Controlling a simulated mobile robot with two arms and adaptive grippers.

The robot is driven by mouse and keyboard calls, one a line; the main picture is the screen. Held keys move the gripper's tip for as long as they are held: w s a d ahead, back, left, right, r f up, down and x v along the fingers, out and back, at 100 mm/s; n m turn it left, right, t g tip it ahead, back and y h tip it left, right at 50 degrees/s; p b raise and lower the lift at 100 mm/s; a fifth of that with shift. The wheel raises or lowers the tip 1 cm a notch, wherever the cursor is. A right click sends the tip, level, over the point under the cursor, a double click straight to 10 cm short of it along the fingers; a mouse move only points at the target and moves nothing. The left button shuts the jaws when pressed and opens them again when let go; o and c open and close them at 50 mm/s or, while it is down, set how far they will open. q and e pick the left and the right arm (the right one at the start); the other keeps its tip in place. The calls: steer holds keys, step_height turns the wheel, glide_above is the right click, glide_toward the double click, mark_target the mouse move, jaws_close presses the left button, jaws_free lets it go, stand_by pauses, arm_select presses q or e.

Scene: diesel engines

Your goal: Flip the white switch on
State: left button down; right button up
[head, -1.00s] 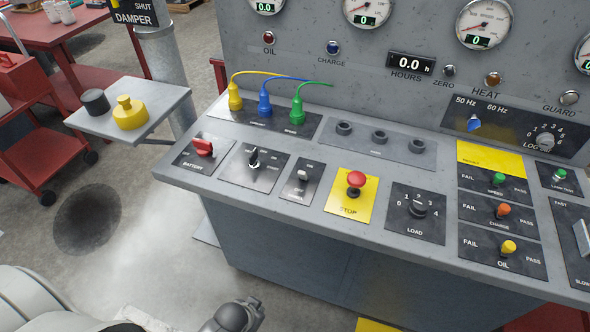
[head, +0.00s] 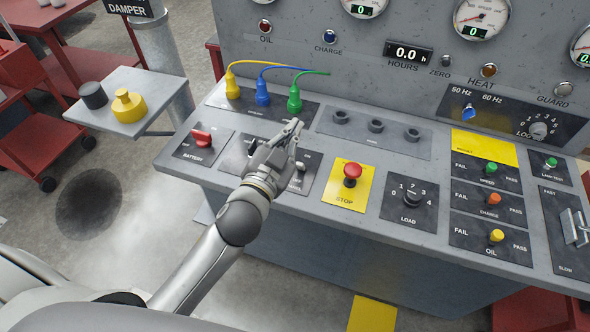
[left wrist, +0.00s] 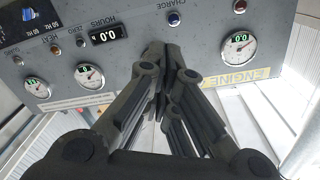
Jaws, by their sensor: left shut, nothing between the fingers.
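My left gripper (head: 294,127) reaches over the front control panel, its fingers pointing away toward the sockets. It is shut and empty. In the left wrist view its fingertips (left wrist: 168,62) are together, with the upright gauge board beyond them. The white switch is largely hidden behind the gripper in the head view. Its dark plate (head: 304,184) shows just right of the wrist, between the black rotary switch's plate, also partly covered, and the yellow STOP plate. Whether the fingers touch the panel cannot be told. My right gripper is not in view.
A red STOP button (head: 352,173) stands right of the gripper. A red battery switch (head: 202,138) is to its left. Yellow, blue and green plugs (head: 294,100) with cables stand just behind the fingers. A side shelf (head: 152,84) holds black and yellow knobs.

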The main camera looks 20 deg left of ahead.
arm_select(q)
steer(key=s+d+r+m+h, duration=0.2)
steer(key=d+r+m+h, duration=1.1)
steer(key=r+h, duration=0.1)
steer(key=s+d+f+m+g+h, duration=0.1)
steer(key=s+d+m+g+h, duration=0.1)
steer(key=s+d+m+g, duration=0.45)
steer(key=s+d+f+m+g+h, duration=0.1)
steer(key=s+d+m+g+h, duration=0.15)
steer(key=m+g, duration=0.65)
step_height(320, 180, down, 12)
steer(key=a+f+m+g+y, duration=0.1)
steer(key=a+m+g+y, duration=0.25)
steer(key=y, duration=0.55)
steer(key=w+a+f+t+y, duration=0.1)
steer(key=w+a+y, duration=0.2)
steer(key=a, duration=0.6)
steer(key=w+a+f+n+t+y, duration=0.1)
steer(key=w+a+f+y, duration=0.1)
steer(key=a+y, duration=0.5)
steer(key=shift+w+a+f+y+p, duration=0.25)
steer(key=shift+w+a+y+p, duration=0.15)
steer(key=shift+w+a, duration=0.4)
